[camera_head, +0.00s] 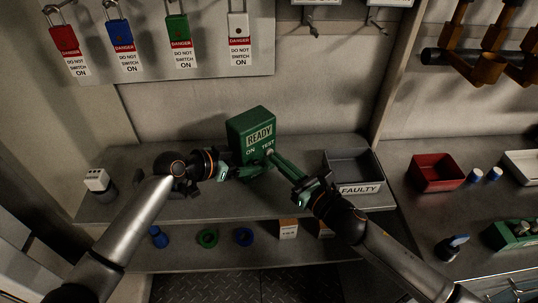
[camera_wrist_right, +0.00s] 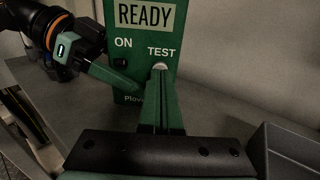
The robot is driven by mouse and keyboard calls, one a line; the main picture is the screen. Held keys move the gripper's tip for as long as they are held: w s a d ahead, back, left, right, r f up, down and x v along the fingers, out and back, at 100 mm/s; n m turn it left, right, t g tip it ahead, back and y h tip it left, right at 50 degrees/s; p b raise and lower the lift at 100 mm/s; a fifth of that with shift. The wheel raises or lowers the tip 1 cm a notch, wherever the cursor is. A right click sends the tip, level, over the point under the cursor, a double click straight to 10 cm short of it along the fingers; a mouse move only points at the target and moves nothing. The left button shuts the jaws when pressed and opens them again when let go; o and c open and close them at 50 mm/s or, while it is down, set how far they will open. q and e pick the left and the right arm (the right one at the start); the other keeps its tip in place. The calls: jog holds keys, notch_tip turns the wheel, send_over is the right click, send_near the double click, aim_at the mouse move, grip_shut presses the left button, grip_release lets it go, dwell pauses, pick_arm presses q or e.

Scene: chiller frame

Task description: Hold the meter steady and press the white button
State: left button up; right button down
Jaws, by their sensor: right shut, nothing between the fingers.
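The meter (camera_head: 250,128) is a green box standing upright on the grey shelf. Its display reads READY, with the labels ON and TEST below; the front also shows in the right wrist view (camera_wrist_right: 135,45). The white button (camera_wrist_right: 160,66) sits under TEST. My right gripper (camera_head: 272,156) is shut and empty, its fingertips at the white button and partly covering it. Whether the button is pressed in cannot be told. My left gripper (camera_head: 240,172) is at the meter's lower left, one finger across the front. Its other finger is hidden, so its grip cannot be told.
A grey bin (camera_head: 352,165) labelled FAULTY stands right of the meter. A red bin (camera_head: 436,172) is farther right. Several padlocks with danger tags hang on the back board (camera_head: 205,62). A small white-topped device (camera_head: 98,181) stands at the shelf's left end.

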jog(key=shift+w+a, duration=0.35)
jog(key=shift+w, duration=0.15)
dwell(1.0)
pick_arm(q)
jog(key=shift+f, duration=0.1)
pick_arm(e)
jog(key=shift+v, duration=3.5)
pick_arm(q)
jog(key=o, duration=0.9)
